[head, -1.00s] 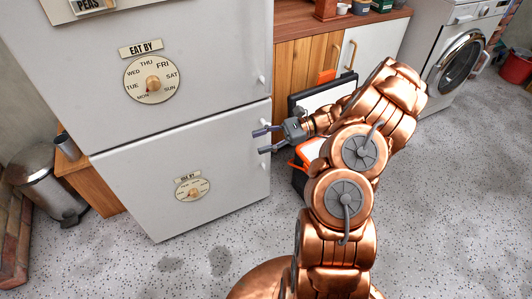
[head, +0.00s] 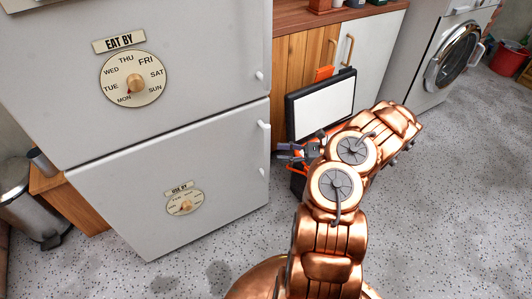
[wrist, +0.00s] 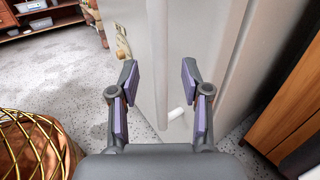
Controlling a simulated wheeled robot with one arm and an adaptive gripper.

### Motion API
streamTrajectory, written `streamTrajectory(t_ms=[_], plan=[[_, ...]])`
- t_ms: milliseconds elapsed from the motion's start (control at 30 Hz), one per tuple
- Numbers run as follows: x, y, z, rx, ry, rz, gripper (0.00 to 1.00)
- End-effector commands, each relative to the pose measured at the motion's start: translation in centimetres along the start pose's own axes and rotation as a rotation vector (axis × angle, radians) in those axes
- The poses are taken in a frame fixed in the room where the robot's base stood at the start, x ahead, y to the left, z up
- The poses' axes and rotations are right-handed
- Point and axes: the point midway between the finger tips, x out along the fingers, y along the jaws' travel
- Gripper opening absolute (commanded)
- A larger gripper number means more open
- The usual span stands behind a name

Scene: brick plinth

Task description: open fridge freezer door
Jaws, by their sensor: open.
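The white fridge freezer fills the left of the head view, with an upper door (head: 200,50) and a lower freezer door (head: 220,160). Both doors look closed. Small white handle pieces (head: 263,125) show along the freezer door's right edge. My gripper (head: 280,151) is open and empty just right of that edge, apart from the door. In the wrist view, my open fingers (wrist: 160,70) point toward the fridge's edge, and a white handle piece (wrist: 177,113) shows low between them. I cannot tell how far it is from the fingers.
A wooden cabinet (head: 296,62) stands right of the fridge, with a black-framed white panel (head: 322,108) and orange item before it. A washing machine (head: 432,60) is at the far right. A bin (head: 25,200) stands left. The speckled floor (head: 450,220) at right is clear.

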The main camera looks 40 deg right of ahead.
Motion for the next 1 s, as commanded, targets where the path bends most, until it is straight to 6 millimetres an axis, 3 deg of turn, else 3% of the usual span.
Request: streamTrajectory(t_ms=[333,700,1000], plan=[[5.1,0.1,-0.2,0.001,-0.001,0.006,0.47],[6.0,0.1,-0.1,0.001,0.001,0.004,0.47],[6.0,0.1,-0.1,0.001,0.001,0.004,0.16]])
